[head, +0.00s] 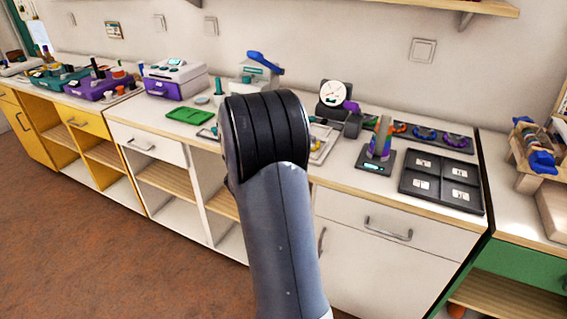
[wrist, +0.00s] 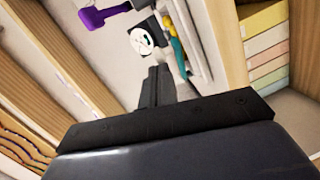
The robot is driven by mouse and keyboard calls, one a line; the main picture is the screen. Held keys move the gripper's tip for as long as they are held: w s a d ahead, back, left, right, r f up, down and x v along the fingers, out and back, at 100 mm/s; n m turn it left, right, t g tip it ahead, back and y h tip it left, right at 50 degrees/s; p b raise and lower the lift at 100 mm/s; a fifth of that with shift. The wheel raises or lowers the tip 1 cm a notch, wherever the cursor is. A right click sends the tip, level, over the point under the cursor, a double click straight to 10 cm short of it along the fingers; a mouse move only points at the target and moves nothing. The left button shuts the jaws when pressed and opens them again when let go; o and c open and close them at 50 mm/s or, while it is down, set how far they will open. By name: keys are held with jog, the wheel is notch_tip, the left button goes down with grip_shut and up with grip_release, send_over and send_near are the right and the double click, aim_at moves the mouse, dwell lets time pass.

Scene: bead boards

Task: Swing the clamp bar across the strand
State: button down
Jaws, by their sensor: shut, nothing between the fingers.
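A dark device with a round white dial (head: 334,93) stands at the back of the white counter, right of my arm. A purple-ended lever (head: 351,106) sits at its right side; I cannot tell for sure if this is the clamp bar. In the wrist view the dial (wrist: 141,40) and a purple part (wrist: 92,18) show beyond my fingers. A teal and yellow piece (wrist: 177,52) lies beside the dial. No strand can be made out. My gripper (wrist: 155,75) is shut and empty, apart from the device. In the head view my arm hides it.
A black tray with square pads (head: 442,180) and a small scale with a colourful column (head: 376,160) stand to the right. A green dish (head: 189,115) and a purple-white machine (head: 175,80) stand to the left. A shelf (head: 450,6) hangs above.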

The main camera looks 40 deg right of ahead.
jog(key=d+n+t+b, duration=0.1)
jog(key=b, duration=0.2)
jog(key=s+d+n+t+y+b, duration=0.1)
jog(key=b, duration=0.3)
jog(key=s+d+t+b, duration=0.1)
jog(key=b, duration=0.2)
jog(key=shift+d+f+n+t+y, duration=0.15)
jog(key=shift+f+n+t+y, duration=0.15)
jog(key=shift+f+n+t, duration=0.1)
jog(key=d+b, duration=0.1)
jog(key=b, duration=0.1)
jog(key=d+b, duration=0.1)
jog(key=b, duration=0.1)
jog(key=shift+s+d+r+b, duration=0.15)
jog(key=shift+s+d+b, duration=0.15)
jog(key=shift+s+d, duration=0.1)
jog(key=shift+d+r+b, duration=0.2)
jog(key=shift+d+b, duration=1.05)
jog(key=shift+d, duration=0.4)
